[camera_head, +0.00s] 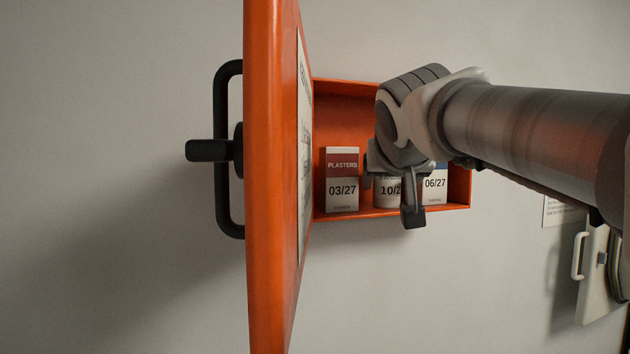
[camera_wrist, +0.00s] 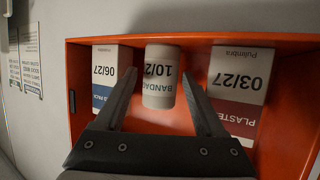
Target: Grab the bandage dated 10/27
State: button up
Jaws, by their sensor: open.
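The bandage roll (camera_head: 386,198) is a white upright cylinder in the orange wall cabinet (camera_head: 345,92), partly hidden behind my gripper (camera_head: 396,190) in the head view. Its label there reads "10/2", with the rest covered. In the wrist view, which is upside down, the bandage (camera_wrist: 160,60) shows "BANDAG" and "10/2" between a box on each side. My gripper (camera_wrist: 159,76) is open and empty in the wrist view. Its two fingers point at the bandage, one toward each side of it. I cannot tell whether either finger touches it.
A plasters box (camera_head: 342,185) marked 03/27 stands left of the bandage, and a box (camera_head: 435,185) marked 06/27 stands right, both close to it. The open orange door (camera_head: 270,180) with a black handle (camera_head: 222,150) stands to the left. The cabinet has low walls around the items.

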aim_at(389, 184)
jog(key=x, duration=0.3)
jog(key=shift+w+f, duration=0.25)
jog(key=shift+w, duration=0.05)
jog(key=c, duration=1.1)
